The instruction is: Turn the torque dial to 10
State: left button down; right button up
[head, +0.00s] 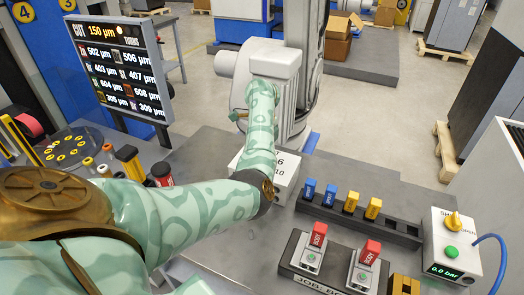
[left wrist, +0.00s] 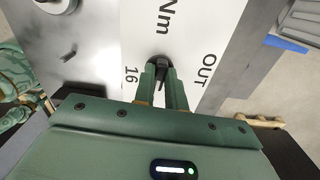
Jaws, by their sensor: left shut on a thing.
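A white box with a lettered face (head: 287,178) stands in the middle of the head view, partly covered by my patterned green arm. The left wrist view shows its white panel (left wrist: 205,35) with "Nm", "16" and "OUT". A small dark dial knob (left wrist: 161,70) sits on that panel. My left gripper (left wrist: 162,68) is shut on the knob, with one finger on each side. "16" lies just left of the fingers. The knob's exact setting cannot be read. In the head view the knob and fingertips are hidden. My right gripper is not seen.
A rack (head: 398,232) with blue and yellow pieces stands right of the box. Nearer are two red-topped holders (head: 318,234) on a dark base. A valve box (head: 455,232) reads 0.0 bar at the right. A display board (head: 120,70) stands at the left back.

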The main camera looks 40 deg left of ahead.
pick_arm(q)
jog(key=shift+m, duration=0.7)
jog(key=c, duration=1.4)
grip_release()
jog(key=shift+c, duration=0.2)
jog(key=shift+r, duration=0.1)
notch_tip(320, 180, up, 16)
jog(key=p, duration=0.5)
